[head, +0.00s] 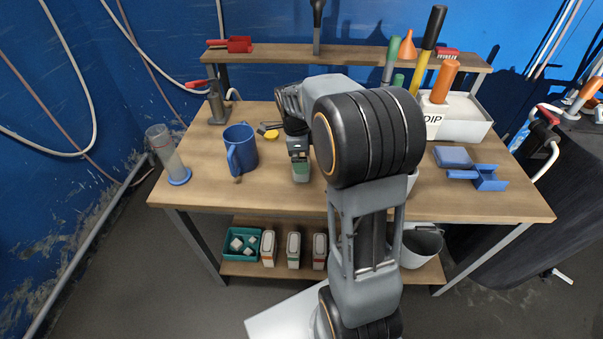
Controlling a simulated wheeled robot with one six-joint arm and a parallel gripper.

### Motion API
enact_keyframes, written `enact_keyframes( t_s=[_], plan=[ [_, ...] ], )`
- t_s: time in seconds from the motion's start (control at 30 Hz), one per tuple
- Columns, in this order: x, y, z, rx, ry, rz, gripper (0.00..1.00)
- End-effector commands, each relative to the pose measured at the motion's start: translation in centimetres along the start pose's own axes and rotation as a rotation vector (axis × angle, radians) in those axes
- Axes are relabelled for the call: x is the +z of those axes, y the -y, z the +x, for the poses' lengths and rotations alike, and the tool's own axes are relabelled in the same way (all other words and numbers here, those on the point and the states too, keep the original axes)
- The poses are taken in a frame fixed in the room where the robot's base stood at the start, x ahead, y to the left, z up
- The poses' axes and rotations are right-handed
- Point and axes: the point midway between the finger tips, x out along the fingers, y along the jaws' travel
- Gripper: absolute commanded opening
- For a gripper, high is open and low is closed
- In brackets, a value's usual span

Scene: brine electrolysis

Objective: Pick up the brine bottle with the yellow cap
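My arm reaches over the workbench (230,195), and its thick elbow hides the middle right of the top. My gripper (299,150) points down at the middle of the bench. A small greenish object (301,172) is directly below it, touching or very close; I cannot tell whether the fingers hold it. A small flat yellow piece (270,134) lies just left of the gripper beside dark parts. I cannot make out a bottle with a yellow cap for certain; the gripper and arm may hide it.
A blue mug (240,150) and a clear cylinder on a blue base (168,155) stand at the left. A white box (462,118) and blue parts (487,178) are at the right. A back shelf (270,55) carries tools. The lower shelf holds a teal tray (227,255) and several containers.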

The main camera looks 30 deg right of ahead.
Motion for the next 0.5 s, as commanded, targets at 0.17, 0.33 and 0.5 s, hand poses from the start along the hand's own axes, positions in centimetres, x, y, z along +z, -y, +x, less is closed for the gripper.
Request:
enact_keyframes(
  t_s=[0.17,0.33,0.5],
  plan=[
    [0.4,-0.1,2.6,0.004,-0.001,-0.001,0.94],
    [0.4,-0.1,4.3,0.002,0.0,0.0,0.94],
    [0.4,-0.1,4.7,0.001,0.0,0.0,0.94]
  ],
)
